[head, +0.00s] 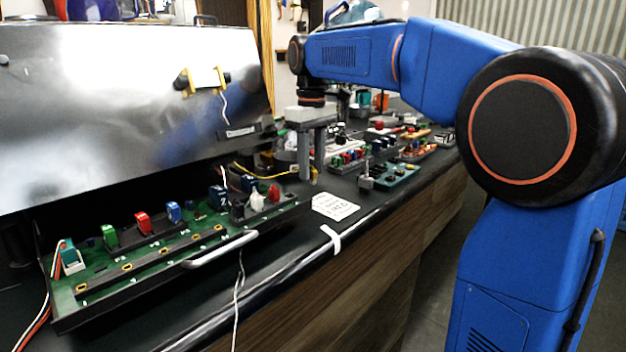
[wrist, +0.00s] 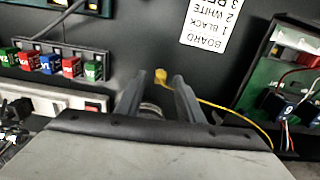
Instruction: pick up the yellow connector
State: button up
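The yellow connector (wrist: 161,76) is a small yellow piece on the dark bench top, at the end of a thin yellow wire (wrist: 232,111). In the wrist view it appears between the tips of my gripper (wrist: 159,82), with a gap on each side. The fingers are apart and hold nothing. In the head view my gripper (head: 311,178) points down over the bench, and the yellow wire (head: 254,169) runs toward it from the left. The connector is not clear there, near or behind the fingers. I cannot tell the exact height of the fingertips.
A white label card (head: 334,206) lies near the bench edge. A rack of coloured connectors (wrist: 55,62) and a power strip (wrist: 62,101) lie close by.

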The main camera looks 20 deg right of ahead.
grip_shut()
dwell(0.3)
